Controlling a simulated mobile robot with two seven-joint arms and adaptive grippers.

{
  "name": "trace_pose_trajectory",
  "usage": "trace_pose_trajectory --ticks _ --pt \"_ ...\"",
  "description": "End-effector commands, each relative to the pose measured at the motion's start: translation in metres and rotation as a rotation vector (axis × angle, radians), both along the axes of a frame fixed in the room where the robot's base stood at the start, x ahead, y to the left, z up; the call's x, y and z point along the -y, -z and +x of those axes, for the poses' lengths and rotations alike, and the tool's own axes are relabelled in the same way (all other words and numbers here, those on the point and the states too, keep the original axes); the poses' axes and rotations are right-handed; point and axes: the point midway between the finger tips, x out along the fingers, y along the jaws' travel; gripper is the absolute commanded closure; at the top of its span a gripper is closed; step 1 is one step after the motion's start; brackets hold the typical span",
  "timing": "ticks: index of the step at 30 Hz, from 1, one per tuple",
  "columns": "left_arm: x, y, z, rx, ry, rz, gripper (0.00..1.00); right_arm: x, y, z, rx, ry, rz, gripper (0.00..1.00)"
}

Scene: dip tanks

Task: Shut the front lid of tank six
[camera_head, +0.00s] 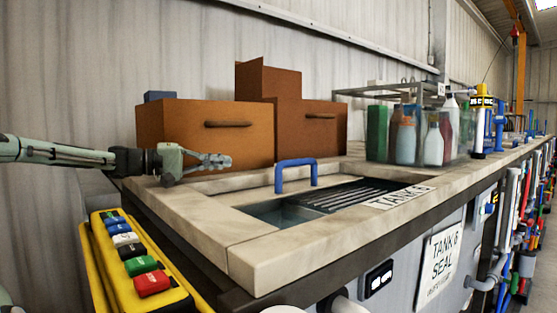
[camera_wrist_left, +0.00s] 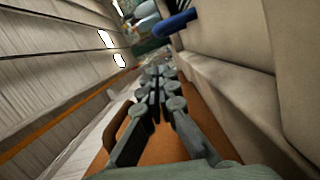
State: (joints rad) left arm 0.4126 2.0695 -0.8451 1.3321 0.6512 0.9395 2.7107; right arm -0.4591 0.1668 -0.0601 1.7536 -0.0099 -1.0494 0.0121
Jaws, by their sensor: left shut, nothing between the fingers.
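The handle also shows in the left wrist view (camera_wrist_left: 180,22). My left gripper (camera_head: 222,160) is shut and empty, above the back left rim, left of the handle and apart from it. My right gripper is out of view.
Brown boxes (camera_head: 215,128) stand close behind the tank and my left gripper. Bottles (camera_head: 432,146) in a clear case stand further right. A yellow panel with coloured switches (camera_head: 148,262) is at the front left. Pipes line the front.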

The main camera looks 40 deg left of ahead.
Motion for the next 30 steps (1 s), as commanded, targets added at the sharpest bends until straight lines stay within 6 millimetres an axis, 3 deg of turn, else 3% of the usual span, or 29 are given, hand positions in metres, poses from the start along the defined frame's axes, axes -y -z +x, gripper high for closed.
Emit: trace_pose_trajectory --ticks 6,12,30 --pt "0.016 0.003 0.047 -0.002 0.002 -0.002 1.00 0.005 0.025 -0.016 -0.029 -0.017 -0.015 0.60" --pt "0.027 0.006 0.082 -0.003 0.000 0.003 1.00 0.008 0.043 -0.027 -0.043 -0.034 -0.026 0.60" --pt "0.048 0.008 0.145 -0.001 -0.001 0.006 1.00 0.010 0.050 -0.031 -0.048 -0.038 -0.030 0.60"
